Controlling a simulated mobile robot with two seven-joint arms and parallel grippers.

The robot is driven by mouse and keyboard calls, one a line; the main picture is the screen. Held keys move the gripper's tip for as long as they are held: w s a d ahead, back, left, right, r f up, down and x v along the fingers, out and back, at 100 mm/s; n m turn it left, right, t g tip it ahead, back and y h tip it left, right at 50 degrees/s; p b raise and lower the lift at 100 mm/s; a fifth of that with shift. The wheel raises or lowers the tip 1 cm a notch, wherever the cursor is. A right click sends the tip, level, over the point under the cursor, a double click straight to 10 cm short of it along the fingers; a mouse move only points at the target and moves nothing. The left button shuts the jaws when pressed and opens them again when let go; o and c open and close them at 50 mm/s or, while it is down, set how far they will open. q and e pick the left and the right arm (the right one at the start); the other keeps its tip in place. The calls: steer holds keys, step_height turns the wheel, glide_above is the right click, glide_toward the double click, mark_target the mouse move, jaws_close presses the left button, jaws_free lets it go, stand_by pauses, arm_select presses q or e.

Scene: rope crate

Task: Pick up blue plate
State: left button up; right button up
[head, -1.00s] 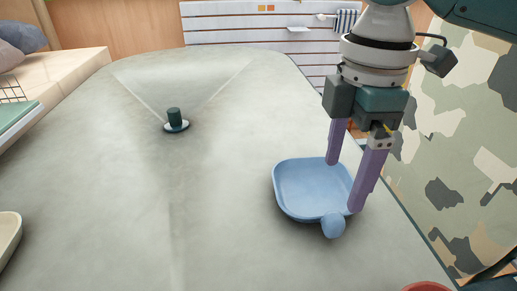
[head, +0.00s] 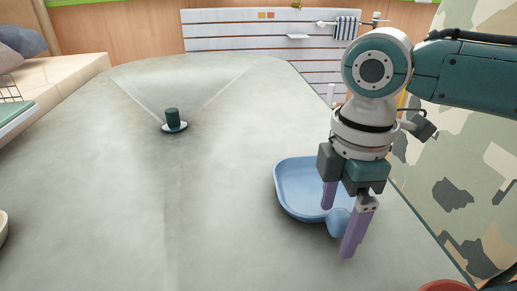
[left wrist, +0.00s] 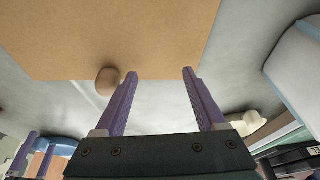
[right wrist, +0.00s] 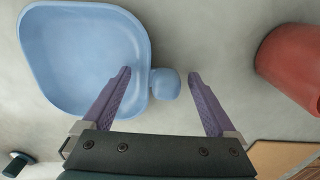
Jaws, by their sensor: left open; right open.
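The blue plate (head: 290,190), a shallow rounded dish with a short knob-like handle (head: 341,222), lies on the grey table at right. My right gripper (head: 338,230) is open and empty, pointing down over the plate's near side. In the right wrist view the plate (right wrist: 75,50) is at upper left, and its handle (right wrist: 166,84) shows between the open fingertips (right wrist: 160,73). I cannot tell whether the fingers touch it. My left gripper (left wrist: 160,73) is open and empty in its wrist view, and out of the head view.
A red container (right wrist: 292,65) stands right of the plate. A dark green cylinder on a small dish (head: 173,120) stands further back. A tan board with a brown knob (left wrist: 107,80) shows in the left wrist view. The table's middle is clear.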

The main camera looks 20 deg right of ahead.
jaws_close()
stand_by(0.6)
